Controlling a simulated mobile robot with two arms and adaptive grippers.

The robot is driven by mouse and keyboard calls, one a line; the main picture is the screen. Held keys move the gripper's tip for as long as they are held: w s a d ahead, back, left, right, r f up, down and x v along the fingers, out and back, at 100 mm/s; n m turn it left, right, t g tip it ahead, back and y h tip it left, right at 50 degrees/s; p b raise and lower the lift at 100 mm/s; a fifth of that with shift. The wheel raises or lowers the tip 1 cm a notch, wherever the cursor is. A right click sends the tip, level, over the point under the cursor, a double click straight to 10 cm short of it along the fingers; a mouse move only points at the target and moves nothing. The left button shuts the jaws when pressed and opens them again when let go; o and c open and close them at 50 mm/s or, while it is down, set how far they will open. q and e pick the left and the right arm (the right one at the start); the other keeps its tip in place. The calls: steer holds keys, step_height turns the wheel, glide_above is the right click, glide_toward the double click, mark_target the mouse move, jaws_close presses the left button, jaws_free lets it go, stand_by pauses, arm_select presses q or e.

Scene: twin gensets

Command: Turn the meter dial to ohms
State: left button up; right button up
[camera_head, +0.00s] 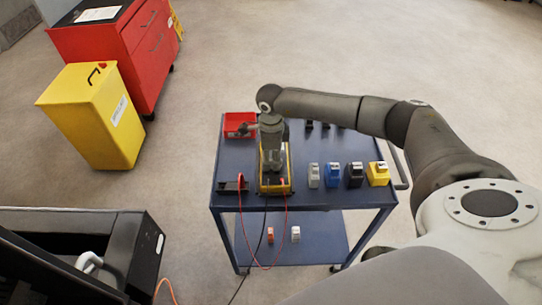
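The yellow-edged meter (285,184) stands on the top of the blue cart, with red and black leads hanging from its near side. Its dial is hidden under my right gripper. My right arm reaches in from the right, and my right gripper (273,166) is over the meter's face, pointing down at it. The fingers are small and dark here. I cannot tell whether they are open or shut, or whether they touch the dial. My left gripper is not in view.
The blue cart top (315,199) holds a red tray (233,121), a black probe holder (231,186) and grey, blue (333,176), black and yellow (378,174) blocks. A yellow bin (97,118) and red cabinet (143,50) stand left. Leads hang before the lower shelf.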

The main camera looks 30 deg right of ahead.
jaws_close()
steer(key=shift+m, duration=0.3)
steer(key=shift+w+d+m+b, duration=0.15)
steer(key=shift+m+b, duration=0.5)
steer(key=shift+m, duration=0.55)
steer(key=m, duration=0.2)
steer(key=m+b, duration=0.1)
steer(key=m, duration=0.1)
steer(key=shift+w+d+m, duration=0.15)
steer(key=shift+d+m, duration=0.05)
steer(key=shift+m, duration=0.1)
steer(key=m, duration=0.3)
steer(key=m+b, duration=0.1)
steer(key=m, duration=0.1)
steer(key=shift+d+m, duration=0.25)
steer(key=shift+m, duration=0.05)
steer(key=m, duration=0.4)
steer(key=shift+d+m, duration=0.25)
steer(key=shift+m, duration=0.15)
